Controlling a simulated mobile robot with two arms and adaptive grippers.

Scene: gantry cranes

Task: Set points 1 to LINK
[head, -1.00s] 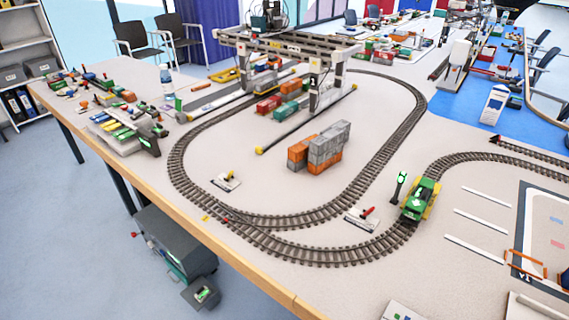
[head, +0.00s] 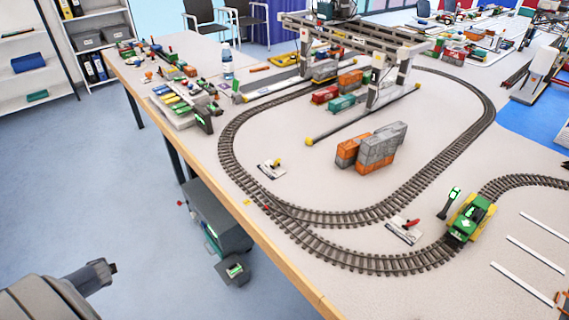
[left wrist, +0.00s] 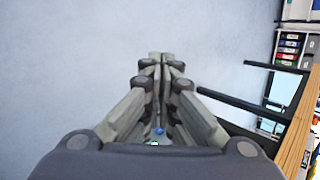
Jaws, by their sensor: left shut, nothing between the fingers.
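Two small white lever plates stand beside the oval track on the table. One lever plate (head: 271,169) has a yellow-tipped dark handle and sits inside the loop at the near left bend. The other (head: 404,230) has a red handle and sits by the near right stretch where tracks meet. I cannot read any label, so I cannot tell which is points 1. My left gripper (head: 106,268) is low at the left, over the floor, clear of the table. In the left wrist view its fingers (left wrist: 161,60) are shut and empty. My right gripper is not in view.
A green and yellow locomotive (head: 471,217) stands on the right track beside a black post with a green top (head: 449,202). Stacked containers (head: 378,148) and a gantry crane (head: 372,75) are inside the loop. The table's wooden edge (head: 266,248) runs between my left gripper and the track.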

